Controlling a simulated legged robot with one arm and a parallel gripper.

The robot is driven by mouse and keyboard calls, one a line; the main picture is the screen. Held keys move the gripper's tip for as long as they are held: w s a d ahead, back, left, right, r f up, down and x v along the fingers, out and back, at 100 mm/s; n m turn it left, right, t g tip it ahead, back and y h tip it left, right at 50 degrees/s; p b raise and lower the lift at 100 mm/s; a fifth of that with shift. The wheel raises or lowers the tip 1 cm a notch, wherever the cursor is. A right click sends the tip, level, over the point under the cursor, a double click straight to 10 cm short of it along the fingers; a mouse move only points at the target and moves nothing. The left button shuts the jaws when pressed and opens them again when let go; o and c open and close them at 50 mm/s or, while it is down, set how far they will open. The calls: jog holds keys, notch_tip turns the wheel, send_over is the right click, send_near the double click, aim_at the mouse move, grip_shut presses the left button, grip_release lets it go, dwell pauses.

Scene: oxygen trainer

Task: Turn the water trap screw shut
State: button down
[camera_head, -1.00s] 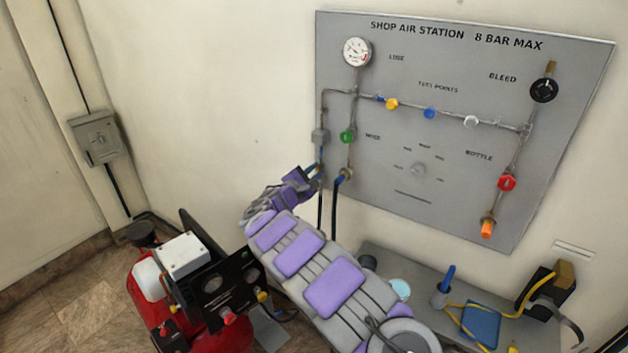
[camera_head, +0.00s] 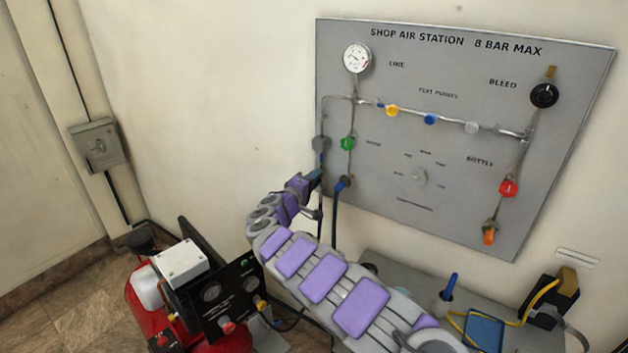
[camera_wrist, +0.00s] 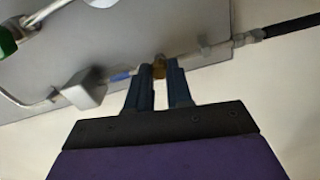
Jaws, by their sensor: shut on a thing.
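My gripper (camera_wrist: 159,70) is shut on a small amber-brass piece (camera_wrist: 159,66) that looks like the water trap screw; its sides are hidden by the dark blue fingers. A grey block (camera_wrist: 84,90), likely the water trap body, sits left of the fingers in the wrist view, with a bit of blue between. In the head view this grey block (camera_head: 320,144) is at the panel's left edge, and my gripper (camera_head: 315,177) reaches just below it. The screw is too small and covered to make out there. Its turn angle cannot be told.
The grey panel (camera_head: 400,210) carries a gauge (camera_head: 357,58), a green knob (camera_head: 347,143), several coloured test points and a red knob (camera_head: 508,188). Hoses hang beside my gripper. A red compressor (camera_head: 150,310) stands lower left; a shelf (camera_head: 390,268) is below the panel.

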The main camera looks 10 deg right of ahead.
jog(key=shift+f+m, duration=0.2)
jog(key=shift+m, duration=1.55)
jog(key=shift+f+m, duration=0.15)
jog(key=shift+m, duration=1.6)
jog(key=shift+s, duration=0.1)
jog(key=c, duration=1)
grip_release()
jog(key=shift+r, duration=0.15)
jog(key=shift+a, duration=0.15)
